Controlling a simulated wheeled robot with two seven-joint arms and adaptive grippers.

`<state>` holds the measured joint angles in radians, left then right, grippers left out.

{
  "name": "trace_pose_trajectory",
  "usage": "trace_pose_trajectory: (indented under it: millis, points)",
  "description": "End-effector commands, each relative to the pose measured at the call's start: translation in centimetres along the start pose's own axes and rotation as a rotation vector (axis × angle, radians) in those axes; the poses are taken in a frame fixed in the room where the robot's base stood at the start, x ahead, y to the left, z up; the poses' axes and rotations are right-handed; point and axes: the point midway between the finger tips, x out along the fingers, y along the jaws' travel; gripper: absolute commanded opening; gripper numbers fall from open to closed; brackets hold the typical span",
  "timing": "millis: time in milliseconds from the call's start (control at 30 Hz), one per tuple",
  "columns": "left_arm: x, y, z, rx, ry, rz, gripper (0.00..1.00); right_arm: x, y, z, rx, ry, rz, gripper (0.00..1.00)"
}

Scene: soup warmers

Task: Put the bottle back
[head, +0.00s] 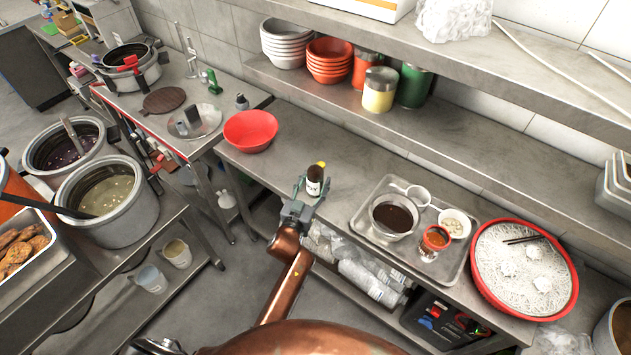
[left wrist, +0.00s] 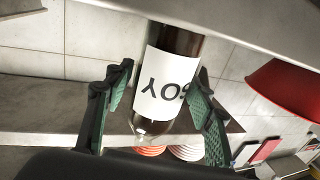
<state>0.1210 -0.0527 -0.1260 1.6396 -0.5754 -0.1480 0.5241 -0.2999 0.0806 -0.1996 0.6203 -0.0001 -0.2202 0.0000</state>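A dark bottle (head: 314,181) with a white label and what looks like a yellow top is near the front edge of the steel counter, left of the tray. The left wrist view shows it close up, upside down in the picture, its white label (left wrist: 165,88) reading SOY. My left gripper (head: 311,190) is around the bottle, with one green-padded finger on each side. The fingers are spread, and a narrow gap shows on the left side of the bottle in the wrist view. Whether the base rests on the counter is hard to tell. My right gripper is not visible.
A red bowl (head: 250,130) stands left of the bottle. A tray (head: 362,221) of small bowls and a red-rimmed round tray (head: 477,283) are to the right. Counter behind the bottle is bare.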

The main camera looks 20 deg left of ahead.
Motion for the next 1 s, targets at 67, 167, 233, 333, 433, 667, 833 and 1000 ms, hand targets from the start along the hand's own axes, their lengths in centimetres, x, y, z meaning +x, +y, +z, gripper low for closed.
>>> trace_pose_trajectory:
  millis: [67,167,233,333,433,667,833,1000]
  points:
    - [0.0,0.0,0.0,0.0,0.0,0.0,0.57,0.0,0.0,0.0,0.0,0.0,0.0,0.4]
    - [0.0,0.0,0.0,0.0,0.0,0.0,0.58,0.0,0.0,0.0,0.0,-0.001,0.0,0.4]
    - [0.0,0.0,0.0,0.0,0.0,0.0,0.58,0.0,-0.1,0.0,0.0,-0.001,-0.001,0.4]
    - [0.0,0.0,-0.1,0.0,0.0,0.0,0.58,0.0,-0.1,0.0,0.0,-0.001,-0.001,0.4]
    - [-0.1,0.0,-0.5,0.001,0.0,0.0,0.58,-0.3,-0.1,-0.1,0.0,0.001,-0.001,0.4]
    - [-4.0,-0.1,-0.4,-0.001,-0.001,-0.001,0.58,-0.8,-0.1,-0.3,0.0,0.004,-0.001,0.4]
    - [-7.7,0.0,-0.3,0.0,-0.002,-0.001,0.58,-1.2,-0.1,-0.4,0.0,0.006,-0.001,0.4]
    - [-10.4,0.0,-0.3,0.0,-0.001,0.0,0.58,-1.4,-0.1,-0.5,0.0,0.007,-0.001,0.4]
